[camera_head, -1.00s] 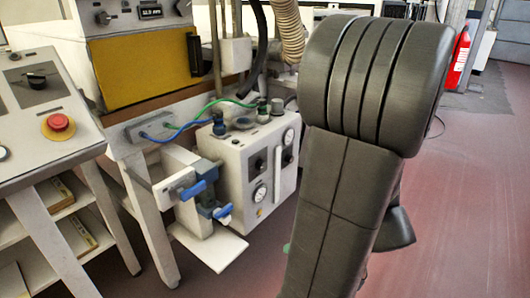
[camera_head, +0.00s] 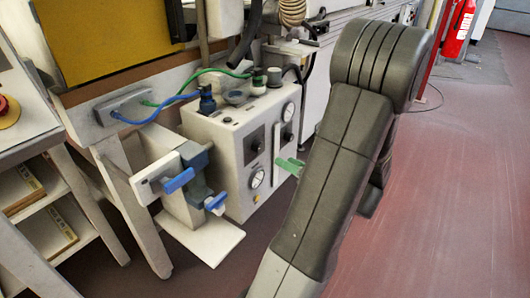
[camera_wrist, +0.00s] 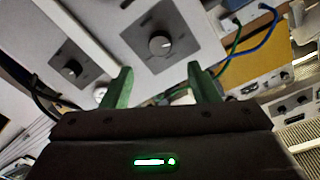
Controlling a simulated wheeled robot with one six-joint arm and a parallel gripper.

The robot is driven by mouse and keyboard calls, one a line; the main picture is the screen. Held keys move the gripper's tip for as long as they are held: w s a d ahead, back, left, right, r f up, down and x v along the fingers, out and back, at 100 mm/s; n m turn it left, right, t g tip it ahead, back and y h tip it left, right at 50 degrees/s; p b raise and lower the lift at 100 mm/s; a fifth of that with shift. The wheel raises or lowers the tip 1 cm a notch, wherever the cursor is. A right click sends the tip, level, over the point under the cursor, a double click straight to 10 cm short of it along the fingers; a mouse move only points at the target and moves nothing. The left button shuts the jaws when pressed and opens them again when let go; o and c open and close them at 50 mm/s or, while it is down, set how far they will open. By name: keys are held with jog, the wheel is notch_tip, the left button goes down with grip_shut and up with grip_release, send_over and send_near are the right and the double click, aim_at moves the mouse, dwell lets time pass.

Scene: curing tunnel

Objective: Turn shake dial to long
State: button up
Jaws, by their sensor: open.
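A white control box (camera_head: 226,135) stands in the middle of the head view, with dark square plates, round gauges and a clear upright tube on its front. In the wrist view a larger black knob with a pale face (camera_wrist: 160,43) sits on a grey square plate, and a smaller dark knob (camera_wrist: 70,68) sits on another plate to its left. Their labels are too small to read, so I cannot tell which is the shake dial. My gripper (camera_wrist: 161,86) has its green fingers spread apart and empty, below the larger knob in the picture. In the head view it shows (camera_head: 289,167) close in front of the box's right side.
Blue-handled valves (camera_head: 190,178) and a low white shelf (camera_head: 203,236) stand left of the box. Blue and green hoses (camera_head: 165,108) run to its top. A slanted console with a red button (camera_head: 8,111) is at far left. Red floor (camera_head: 440,200) is open at right.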

aim_at(261, 149)
jog(key=x, duration=0.9)
jog(key=shift+b, duration=0.3)
jog(key=shift+s, duration=0.1)
jog(key=c, duration=1)
